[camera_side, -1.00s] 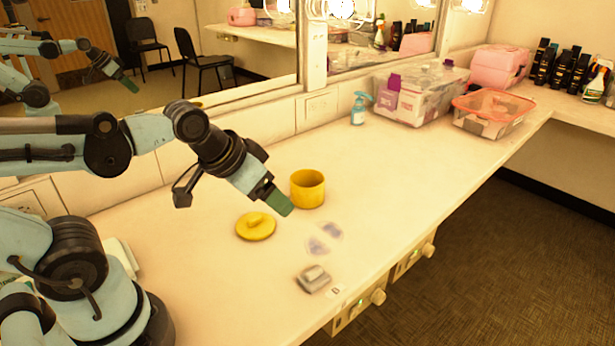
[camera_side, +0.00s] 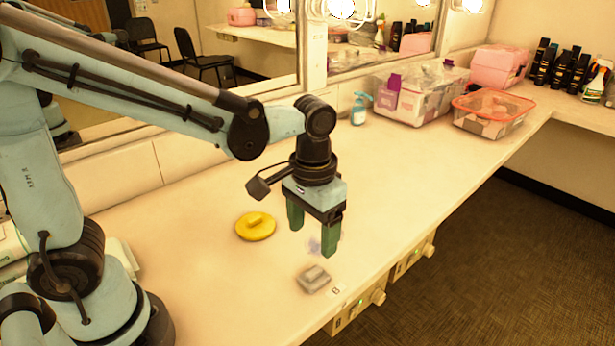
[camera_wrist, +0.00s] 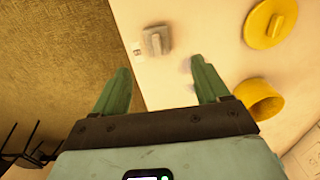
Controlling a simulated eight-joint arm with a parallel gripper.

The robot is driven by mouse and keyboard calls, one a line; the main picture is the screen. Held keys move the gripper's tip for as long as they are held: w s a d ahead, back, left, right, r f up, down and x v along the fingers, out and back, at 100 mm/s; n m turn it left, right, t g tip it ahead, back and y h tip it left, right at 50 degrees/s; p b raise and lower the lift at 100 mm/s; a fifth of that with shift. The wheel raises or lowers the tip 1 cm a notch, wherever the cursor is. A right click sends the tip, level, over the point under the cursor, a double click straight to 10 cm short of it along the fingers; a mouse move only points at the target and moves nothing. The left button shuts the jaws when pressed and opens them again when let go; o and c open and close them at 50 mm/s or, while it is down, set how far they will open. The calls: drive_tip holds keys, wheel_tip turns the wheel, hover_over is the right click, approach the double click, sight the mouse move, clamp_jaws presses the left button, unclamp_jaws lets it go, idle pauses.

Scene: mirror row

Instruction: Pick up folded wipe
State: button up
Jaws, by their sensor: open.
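A small grey folded item (camera_side: 313,280) with a lighter raised strip on top, which I take as the folded wipe, lies near the table's front edge. It also shows in the wrist view (camera_wrist: 156,41), ahead of the space between my fingertips. My gripper (camera_side: 313,243) points down with green fingers apart and empty. In the side view it appears above and slightly behind the grey item, not touching it. In the wrist view my fingers (camera_wrist: 160,66) show open. Bluish smudges (camera_side: 314,245) on the table are partly hidden by my fingers.
A yellow lid (camera_side: 256,226) lies left of my gripper. Bins (camera_side: 492,112) and a blue pump bottle (camera_side: 359,108) stand farther back. The table's front edge is close.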

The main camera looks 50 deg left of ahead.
sight(314, 270)
drive_tip(key=shift+w+d+f, duration=0.1)
drive_tip(key=shift+f, duration=2.35)
drive_tip(key=shift+d+f, duration=0.1)
drive_tip(key=shift+f, duration=2.3)
drive_tip(key=c, duration=1.2)
drive_tip(key=shift+r, duration=0.15)
drive_tip(key=shift+r, duration=0.4)
drive_tip(key=r, duration=0.3)
drive_tip(key=shift+s+d+r, duration=0.3)
drive_tip(key=shift+s+d, duration=0.05)
drive_tip(key=s+d+r, duration=0.4)
drive_tip(key=s, duration=0.1)
drive_tip(key=s+d+r, duration=0.2)
drive_tip(key=s+d, duration=0.1)
drive_tip(key=shift+d+r, duration=0.1)
drive_tip(key=shift+r, duration=0.05)
